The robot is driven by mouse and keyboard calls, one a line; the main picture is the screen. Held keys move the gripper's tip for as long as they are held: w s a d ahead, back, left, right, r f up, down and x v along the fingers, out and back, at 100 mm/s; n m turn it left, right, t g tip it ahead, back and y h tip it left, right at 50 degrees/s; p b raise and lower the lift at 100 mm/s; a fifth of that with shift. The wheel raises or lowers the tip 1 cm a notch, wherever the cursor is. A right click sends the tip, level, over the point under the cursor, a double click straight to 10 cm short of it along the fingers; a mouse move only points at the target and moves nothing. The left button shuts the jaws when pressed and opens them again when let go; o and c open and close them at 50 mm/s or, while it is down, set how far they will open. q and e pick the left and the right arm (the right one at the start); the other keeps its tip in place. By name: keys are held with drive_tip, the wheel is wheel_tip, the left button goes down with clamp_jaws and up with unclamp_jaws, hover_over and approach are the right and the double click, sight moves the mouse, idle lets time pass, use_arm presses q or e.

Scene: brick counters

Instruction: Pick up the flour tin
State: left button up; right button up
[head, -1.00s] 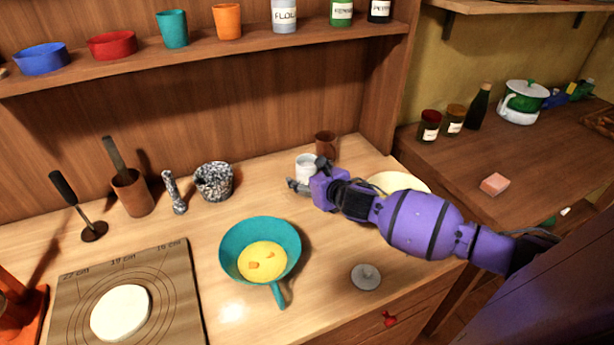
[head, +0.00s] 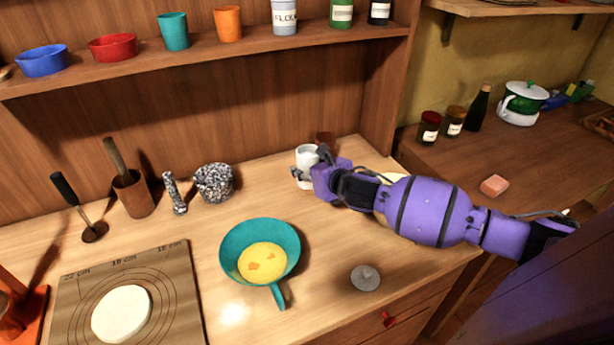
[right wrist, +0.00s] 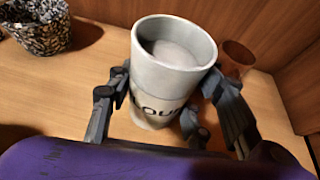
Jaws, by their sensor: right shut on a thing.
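A pale grey-white tin (right wrist: 172,62) with an open top and a label showing "LOU" stands upright between the fingers of my right gripper (right wrist: 163,88) in the right wrist view. In the head view the same tin (head: 306,158) is at the back right of the counter, partly covered by my right gripper (head: 310,172). The gripper is shut on its sides. I cannot tell clearly whether its base is clear of the counter. Another grey tin labelled "FLOU" (head: 285,16) stands on the shelf above. My left gripper is not in view.
A brown mug (head: 326,139) stands just behind the held tin, and also shows in the right wrist view (right wrist: 237,58). A speckled mortar (head: 214,184) is to the left. A teal pan (head: 232,250) and a grey lid (head: 365,278) lie in front. The shelf (head: 200,55) overhangs the back.

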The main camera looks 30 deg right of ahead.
drive_tip(key=s+r, duration=0.2)
drive_tip(key=r, duration=0.1)
drive_tip(key=s+r, duration=0.2)
drive_tip(key=shift+d, duration=0.4)
drive_tip(key=p, duration=0.1)
approach(316, 160)
drive_tip(key=shift+s+d+r, duration=0.4)
drive_tip(key=shift+s+r, duration=0.1)
drive_tip(key=s+a+r, duration=0.2)
drive_tip(key=s+a, duration=0.1)
drive_tip(key=a, duration=1.4)
drive_tip(key=shift+a+m+h, duration=0.25)
drive_tip(key=shift+m+h, duration=0.05)
drive_tip(key=shift+h, duration=0.1)
